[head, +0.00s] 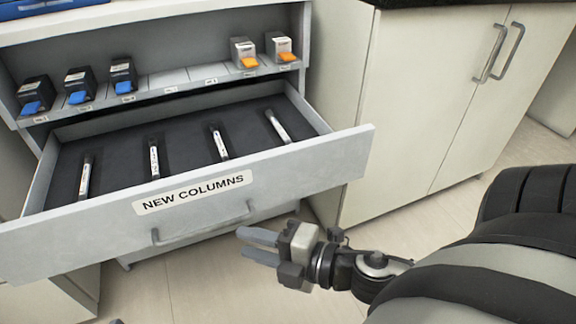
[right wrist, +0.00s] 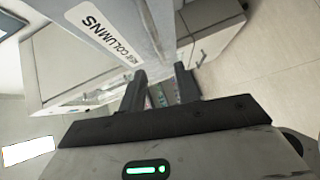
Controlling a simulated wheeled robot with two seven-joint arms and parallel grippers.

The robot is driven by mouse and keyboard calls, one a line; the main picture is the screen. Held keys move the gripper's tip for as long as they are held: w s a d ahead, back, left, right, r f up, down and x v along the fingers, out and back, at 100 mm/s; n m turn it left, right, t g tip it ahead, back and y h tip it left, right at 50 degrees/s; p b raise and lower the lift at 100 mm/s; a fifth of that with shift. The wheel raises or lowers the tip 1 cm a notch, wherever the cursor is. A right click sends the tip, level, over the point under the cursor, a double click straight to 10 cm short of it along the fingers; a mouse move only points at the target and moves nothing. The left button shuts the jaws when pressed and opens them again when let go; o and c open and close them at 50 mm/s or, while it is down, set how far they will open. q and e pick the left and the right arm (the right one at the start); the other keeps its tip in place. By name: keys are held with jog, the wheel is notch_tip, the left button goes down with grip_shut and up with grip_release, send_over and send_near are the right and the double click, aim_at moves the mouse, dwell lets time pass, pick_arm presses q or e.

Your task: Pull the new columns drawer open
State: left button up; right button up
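The new columns drawer (head: 250,187) stands pulled out from the cabinet, with its label on the grey front. The drawer front also shows in the right wrist view (right wrist: 130,20). Several slim white columns (head: 219,143) lie in its dark insert. Its bar handle (head: 203,231) is on the lower part of the front. My right gripper (head: 246,245) is just below and right of the handle's right end, and it looks apart from it. Its two fingers (right wrist: 160,85) are spread with nothing seen held between them. My left gripper is not in view.
A shelf (head: 200,75) above the drawer holds several small dark blocks with blue tabs (head: 75,84) and two grey ones with orange tabs (head: 281,48). A closed white cabinet (head: 410,100) stands to the right. The floor (head: 330,300) in front is clear.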

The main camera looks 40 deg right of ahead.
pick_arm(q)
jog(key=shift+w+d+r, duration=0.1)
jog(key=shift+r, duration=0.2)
pick_arm(e)
jog(key=v, duration=0.6)
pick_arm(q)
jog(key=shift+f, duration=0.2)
